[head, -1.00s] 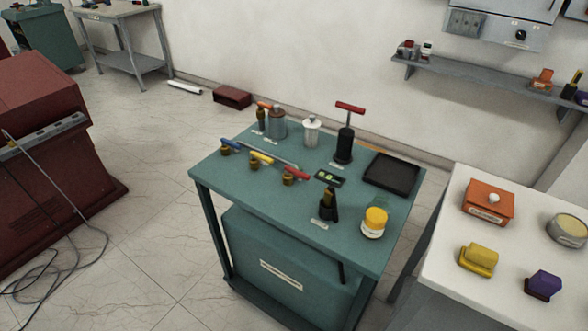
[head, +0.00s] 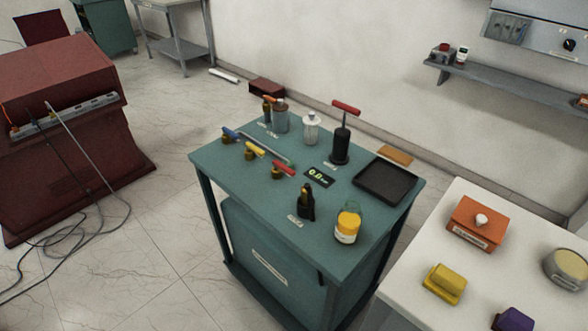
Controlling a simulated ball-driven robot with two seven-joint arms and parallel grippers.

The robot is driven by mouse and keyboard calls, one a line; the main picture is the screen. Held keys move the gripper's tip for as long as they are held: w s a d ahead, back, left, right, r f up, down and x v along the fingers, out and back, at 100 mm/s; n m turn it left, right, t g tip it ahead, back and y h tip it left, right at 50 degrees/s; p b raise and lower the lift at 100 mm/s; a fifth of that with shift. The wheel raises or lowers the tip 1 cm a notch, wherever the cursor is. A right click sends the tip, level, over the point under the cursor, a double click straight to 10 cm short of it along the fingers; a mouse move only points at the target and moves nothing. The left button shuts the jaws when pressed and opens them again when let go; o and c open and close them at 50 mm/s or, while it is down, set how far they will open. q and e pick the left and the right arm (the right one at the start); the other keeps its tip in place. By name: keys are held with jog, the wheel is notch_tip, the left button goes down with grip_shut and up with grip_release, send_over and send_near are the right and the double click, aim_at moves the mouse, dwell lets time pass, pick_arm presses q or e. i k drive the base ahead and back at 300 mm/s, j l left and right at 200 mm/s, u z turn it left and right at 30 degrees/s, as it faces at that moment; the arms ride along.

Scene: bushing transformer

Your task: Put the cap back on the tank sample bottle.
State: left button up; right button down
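On the green table in the head view stands a white-topped, ribbed jar (head: 310,128), upright near the back. A white jar with a yellow top (head: 347,226) stands near the front right corner, with a greenish see-through thing (head: 354,207) partly hidden behind it. I cannot tell which of these, if any, is the tank sample bottle, and no loose cap can be made out. Neither of my grippers is in view.
The green table (head: 330,255) also holds a grey can (head: 281,117), a red-handled black pump (head: 341,144), a black tray (head: 385,182) and valves with coloured handles. A white table (head: 400,285) stands at right, a dark red cabinet (head: 75,150) at left. Cables lie on the floor.

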aim_at(348, 222)
jog(key=i+j, duration=0.15)
jog(key=j, duration=0.25)
jog(key=i+j, duration=0.15)
jog(key=j, duration=0.25)
jog(key=i+j+u, duration=0.1)
jog(key=j, duration=0.25)
jog(key=i+j, duration=0.2)
jog(key=j, duration=0.2)
